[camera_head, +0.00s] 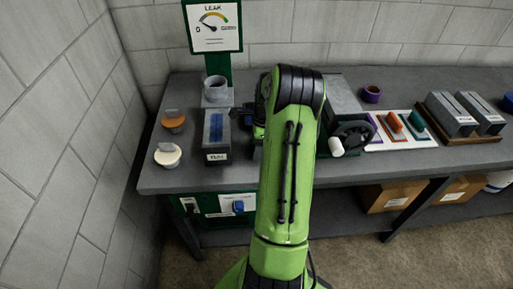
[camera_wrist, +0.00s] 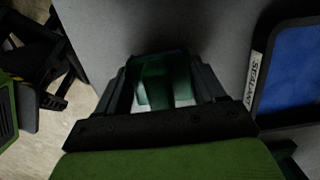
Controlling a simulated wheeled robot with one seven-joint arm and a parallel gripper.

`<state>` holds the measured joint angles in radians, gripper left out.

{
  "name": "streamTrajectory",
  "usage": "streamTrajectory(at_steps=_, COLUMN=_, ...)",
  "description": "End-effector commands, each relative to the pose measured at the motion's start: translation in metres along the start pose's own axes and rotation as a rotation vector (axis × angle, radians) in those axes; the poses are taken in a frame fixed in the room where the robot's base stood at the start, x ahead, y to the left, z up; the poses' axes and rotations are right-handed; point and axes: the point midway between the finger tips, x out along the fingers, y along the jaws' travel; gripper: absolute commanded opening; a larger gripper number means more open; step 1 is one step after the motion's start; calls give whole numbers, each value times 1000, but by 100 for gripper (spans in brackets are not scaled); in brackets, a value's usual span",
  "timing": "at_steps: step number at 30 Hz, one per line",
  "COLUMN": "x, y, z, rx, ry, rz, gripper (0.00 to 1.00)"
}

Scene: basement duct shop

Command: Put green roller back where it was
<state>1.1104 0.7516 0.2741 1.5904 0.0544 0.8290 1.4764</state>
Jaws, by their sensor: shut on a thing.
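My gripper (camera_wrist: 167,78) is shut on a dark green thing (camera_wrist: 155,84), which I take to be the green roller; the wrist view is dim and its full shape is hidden. In the head view my green arm covers most of the gripper and the held thing. The gripper is over the grey bench, just right of the sealant tray (camera_head: 213,142). This dark tray with a blue inside also shows in the wrist view (camera_wrist: 292,75).
A leak gauge sign (camera_head: 213,26) stands behind a grey ring. Orange (camera_head: 173,120) and cream (camera_head: 167,155) tubs are at left. A crank machine (camera_head: 352,133) is right of my arm, then orange (camera_head: 394,122) and teal (camera_head: 417,121) tools on cards and grey blocks (camera_head: 450,113).

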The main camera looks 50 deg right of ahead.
Motion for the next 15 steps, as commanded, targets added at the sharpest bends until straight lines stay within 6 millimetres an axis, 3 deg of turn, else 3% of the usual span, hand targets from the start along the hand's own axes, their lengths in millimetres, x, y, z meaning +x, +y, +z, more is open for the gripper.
streamTrajectory(at_steps=11, x=8, y=0, z=-2, rx=0, ry=1, rz=-2, gripper=25)
streamTrajectory(at_steps=12, x=9, y=0, z=-2, rx=1, ry=1, rz=-2, gripper=71)
streamTrajectory(at_steps=15, x=8, y=0, z=-2, rx=1, ry=1, rz=-2, gripper=86)
